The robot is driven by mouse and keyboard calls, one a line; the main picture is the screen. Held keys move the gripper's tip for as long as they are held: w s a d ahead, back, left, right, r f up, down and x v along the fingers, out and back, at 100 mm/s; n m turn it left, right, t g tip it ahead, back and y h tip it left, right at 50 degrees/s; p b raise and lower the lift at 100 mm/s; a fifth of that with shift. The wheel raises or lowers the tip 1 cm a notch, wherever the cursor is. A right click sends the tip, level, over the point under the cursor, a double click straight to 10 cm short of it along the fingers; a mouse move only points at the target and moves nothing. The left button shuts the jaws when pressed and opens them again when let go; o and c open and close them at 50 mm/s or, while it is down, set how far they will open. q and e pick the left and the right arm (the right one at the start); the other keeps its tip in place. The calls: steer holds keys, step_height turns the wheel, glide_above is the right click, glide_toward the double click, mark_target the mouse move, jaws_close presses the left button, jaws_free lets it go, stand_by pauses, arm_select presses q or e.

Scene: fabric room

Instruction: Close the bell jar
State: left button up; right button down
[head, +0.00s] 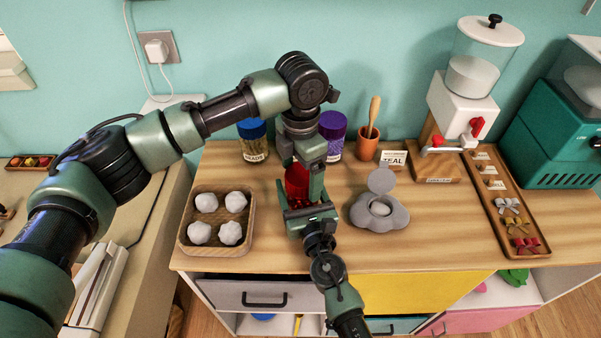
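A red jar-like thing (296,180) stands near the middle of the counter, largely hidden by my two grippers. Small red pieces show just below its plain red upper part. I take it to be the bell jar, but no label on it shows. My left gripper (303,178) reaches down over it from above, with a green finger along its right side. My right gripper (307,200) comes up from the front edge and is close against its lower front. I cannot tell whether either gripper holds it, or whether the lid is seated.
A tray (248,243) of white lumps is left. A grey cloud-shaped box (397,219) with its lid raised is right. Blue-lidded (252,128) and purple-lidded (333,122) jars stand behind, near an orange mortar (367,146). A dispenser (468,92) and bow tray (540,247) are farther right.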

stand_by(0.3)
arm_select(q)
steer(key=shift+r, duration=2.2)
steer(key=shift+c, duration=0.2)
